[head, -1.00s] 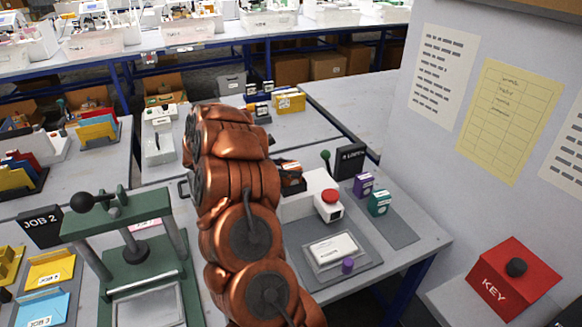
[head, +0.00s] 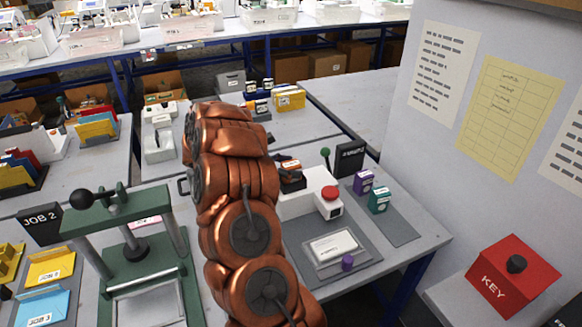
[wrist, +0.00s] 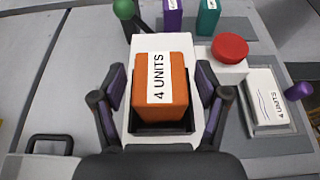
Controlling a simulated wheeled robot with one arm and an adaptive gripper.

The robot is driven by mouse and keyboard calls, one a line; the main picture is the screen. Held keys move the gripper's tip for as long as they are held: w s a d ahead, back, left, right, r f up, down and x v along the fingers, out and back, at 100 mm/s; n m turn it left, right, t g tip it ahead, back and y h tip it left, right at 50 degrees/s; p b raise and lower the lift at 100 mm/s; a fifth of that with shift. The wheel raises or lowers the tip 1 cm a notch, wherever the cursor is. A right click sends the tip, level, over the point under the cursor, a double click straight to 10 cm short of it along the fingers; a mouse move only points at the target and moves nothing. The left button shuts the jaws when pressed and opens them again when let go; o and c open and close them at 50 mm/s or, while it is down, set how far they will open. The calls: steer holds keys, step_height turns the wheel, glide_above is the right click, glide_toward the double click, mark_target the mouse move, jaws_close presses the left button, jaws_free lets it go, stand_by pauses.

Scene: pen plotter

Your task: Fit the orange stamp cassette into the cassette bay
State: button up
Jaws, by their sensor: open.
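The orange stamp cassette (wrist: 175,100), labelled "4 UNITS", sits within the black-rimmed cassette bay (wrist: 163,130) of the white machine in the wrist view. I cannot tell whether it is pressed fully down. My gripper (wrist: 161,82) is open, with one finger on each side of the cassette and a gap on both sides. In the head view the cassette (head: 290,165) and the dark bay (head: 292,184) show just right of my arm.
A red button (head: 331,194) is on the machine's right. A green-knobbed lever (wrist: 124,10) stands by its far left corner. Purple (head: 363,183) and teal (head: 379,200) cassettes stand to the right. A stamped white card (head: 334,246) lies in front; a green press (head: 130,250) stands left.

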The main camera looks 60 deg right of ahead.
steer(key=shift+r, duration=0.25)
steer(key=b+v, duration=0.4)
steer(key=v, duration=0.8)
steer(key=s+a+m+t+y, duration=0.2)
steer(key=s+a, duration=0.6)
steer(key=a, duration=0.5)
steer(key=s+a+m+t+y, duration=0.2)
steer(key=s+a+m+y, duration=0.3)
steer(key=s+a, duration=0.4)
steer(key=s+a+m+t+y, duration=0.1)
steer(key=s+a+m+y, duration=0.3)
steer(key=a, duration=1.3)
steer(key=shift+s+r+t, duration=0.35)
steer(key=shift+s+t, duration=0.05)
steer(key=shift+s, duration=1.9)
